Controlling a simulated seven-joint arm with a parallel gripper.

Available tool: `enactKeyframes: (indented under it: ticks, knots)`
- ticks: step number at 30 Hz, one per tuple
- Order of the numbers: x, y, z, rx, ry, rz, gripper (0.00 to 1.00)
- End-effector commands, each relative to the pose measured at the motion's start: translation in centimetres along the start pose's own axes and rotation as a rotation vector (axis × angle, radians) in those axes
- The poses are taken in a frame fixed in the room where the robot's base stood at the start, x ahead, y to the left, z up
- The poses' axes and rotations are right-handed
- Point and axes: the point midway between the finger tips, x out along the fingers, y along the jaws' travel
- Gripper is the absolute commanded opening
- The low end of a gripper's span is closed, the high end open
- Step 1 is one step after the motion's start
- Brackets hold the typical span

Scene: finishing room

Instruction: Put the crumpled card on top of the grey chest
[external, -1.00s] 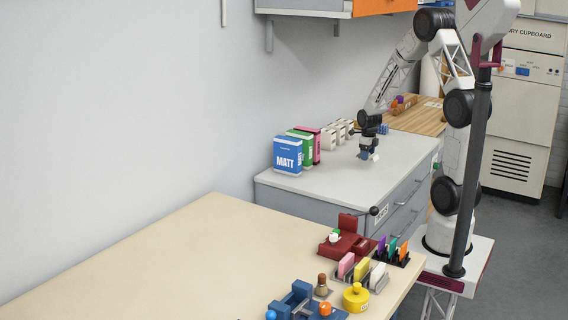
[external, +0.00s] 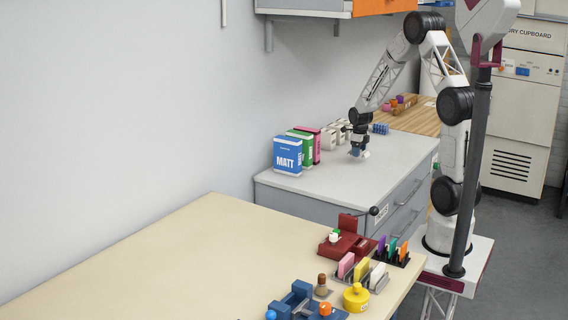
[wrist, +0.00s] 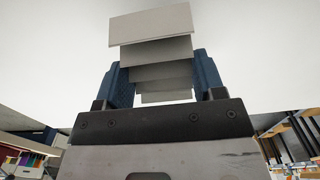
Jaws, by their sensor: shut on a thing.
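The crumpled card (wrist: 152,48) is pale grey and bent into zigzag folds. In the wrist view it sits between the blue fingers of my gripper (wrist: 163,80), which is shut on it. In the external view my gripper (external: 357,151) points down over the top of the grey chest (external: 335,185), towards its far part. The card is too small there to make out clearly. I cannot tell whether it touches the chest top.
Blue, green and pink boxes (external: 288,157) and several small pale cartons (external: 330,136) stand along the wall side of the chest top. A blue rack (external: 380,129) lies behind my gripper. The near part of the chest top is bare. A cream table (external: 190,260) with fixtures is in front.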

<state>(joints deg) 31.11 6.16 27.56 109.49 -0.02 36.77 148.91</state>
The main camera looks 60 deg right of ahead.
Motion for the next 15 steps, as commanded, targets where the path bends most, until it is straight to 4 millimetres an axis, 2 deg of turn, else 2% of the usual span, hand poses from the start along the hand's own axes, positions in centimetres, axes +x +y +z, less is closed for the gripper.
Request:
enactKeyframes:
  ticks: [9, 15]
  knots:
    - [2.8, 0.0, -0.1, 0.0, 0.002, 0.001, 0.41]
    - [3.5, 0.0, 0.0, 0.0, 0.0, 0.0, 0.41]
